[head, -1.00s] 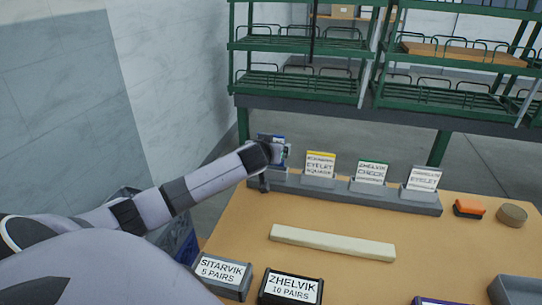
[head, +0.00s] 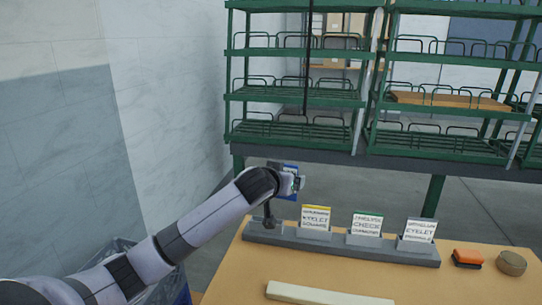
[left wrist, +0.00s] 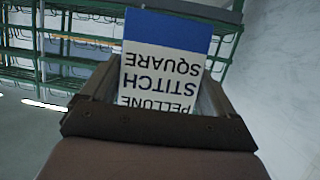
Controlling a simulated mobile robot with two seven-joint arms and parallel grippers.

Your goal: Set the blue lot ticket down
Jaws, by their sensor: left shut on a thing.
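The blue lot ticket (head: 291,170) is a white card with a blue top band. In the left wrist view the ticket (left wrist: 165,65) reads "PELLUNE STITCH SQUARE", upside down there. My left gripper (head: 292,184) is shut on it and holds it in the air above the left end of the grey ticket rack (head: 340,249). The arm hides part of that end. Tickets with a yellow (head: 316,218), a green (head: 366,228) and a grey-white top (head: 419,231) stand in the rack. My right gripper is not in view.
An orange-topped block (head: 467,257) and a round brown puck (head: 511,262) lie right of the rack. A cream bar (head: 325,294) lies in front on the table (head: 240,276). Green wire shelving (head: 300,95) stands behind.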

